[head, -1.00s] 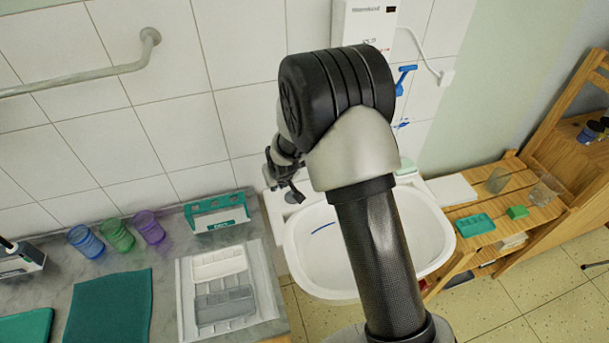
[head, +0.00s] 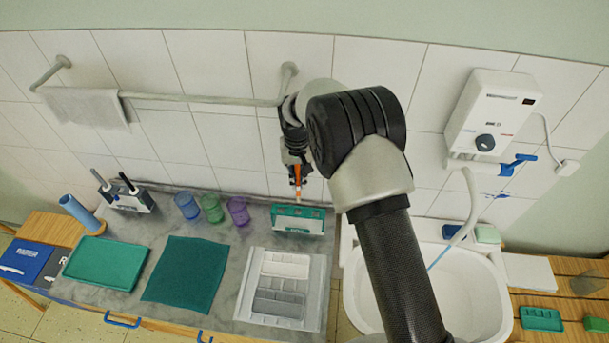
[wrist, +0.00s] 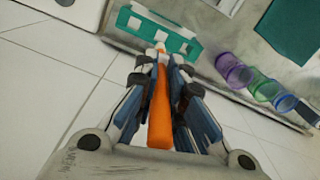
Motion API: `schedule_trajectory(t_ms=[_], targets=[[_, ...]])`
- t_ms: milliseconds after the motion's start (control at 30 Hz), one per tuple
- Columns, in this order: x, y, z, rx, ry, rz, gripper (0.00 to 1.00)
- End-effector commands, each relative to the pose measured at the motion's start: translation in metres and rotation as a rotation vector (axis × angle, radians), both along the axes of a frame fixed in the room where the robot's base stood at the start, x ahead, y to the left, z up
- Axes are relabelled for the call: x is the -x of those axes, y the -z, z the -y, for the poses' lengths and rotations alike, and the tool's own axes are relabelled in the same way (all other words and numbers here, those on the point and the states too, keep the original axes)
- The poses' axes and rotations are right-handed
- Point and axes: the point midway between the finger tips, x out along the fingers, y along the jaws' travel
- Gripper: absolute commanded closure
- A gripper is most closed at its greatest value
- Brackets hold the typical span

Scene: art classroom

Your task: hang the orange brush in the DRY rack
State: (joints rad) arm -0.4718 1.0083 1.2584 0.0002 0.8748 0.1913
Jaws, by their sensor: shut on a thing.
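My gripper (head: 296,176) is shut on the orange brush (head: 298,171). The brush points downward, its pale lower end just above the teal rack (head: 289,230) at the back of the counter. In the wrist view the orange brush (wrist: 160,108) lies between the fingers (wrist: 162,66). Its pale tip overlaps the teal rack (wrist: 133,21) in that picture; I cannot tell whether they touch. The teal rack has a white label strip on its front, too small to read. I cannot see any brush hanging in it.
Blue, green and purple cups (head: 210,208) stand left of the rack. A white-and-grey palette (head: 280,285) lies in front. A second holder (head: 133,201) with dark-handled tools is further left. The sink (head: 470,285) is at right; a wall rail (head: 200,98) runs above.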

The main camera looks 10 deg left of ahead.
Motion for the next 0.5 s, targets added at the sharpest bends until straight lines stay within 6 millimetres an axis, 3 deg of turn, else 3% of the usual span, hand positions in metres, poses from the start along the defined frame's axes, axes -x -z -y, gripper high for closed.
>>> schedule_trajectory(t_ms=[500], targets=[[0.000,0.041,0.000,0.000,-0.002,0.001,1.00]])
